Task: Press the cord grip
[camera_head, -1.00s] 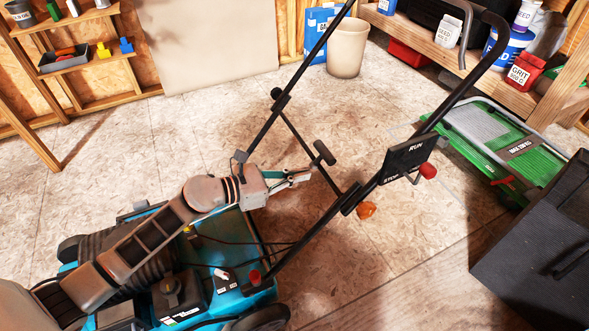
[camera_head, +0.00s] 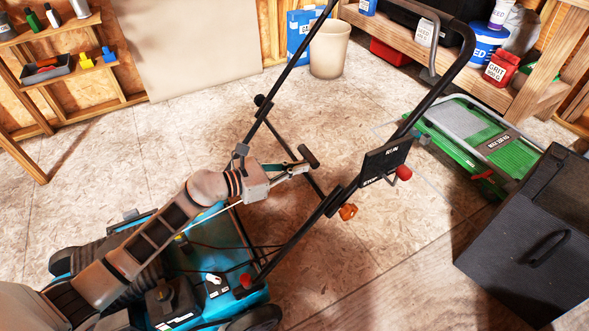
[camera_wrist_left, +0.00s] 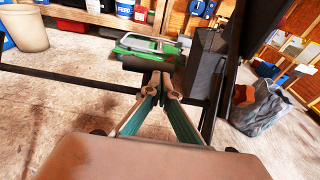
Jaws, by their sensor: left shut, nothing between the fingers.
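The black cord grip (camera_head: 309,156) is a short dark bar beside the crossbar of the mower's handle. My left gripper (camera_head: 304,168) is shut and empty, with its fingertips right at the grip in the head view; whether they touch it I cannot tell. In the left wrist view my left gripper (camera_wrist_left: 161,78) has its tips together in front of a dark bar (camera_wrist_left: 152,61), which looks like the cord grip, partly hidden by the fingers. The teal mower (camera_head: 215,305) stands below my left arm. My right gripper is not in view.
A RUN/STOP box (camera_head: 384,160) with a red knob (camera_head: 404,172) is on the black handle frame. An orange knob (camera_head: 348,212) is lower on it. A green spreader-like item (camera_head: 500,150) and a dark box (camera_head: 535,235) stand right. The floor left is clear.

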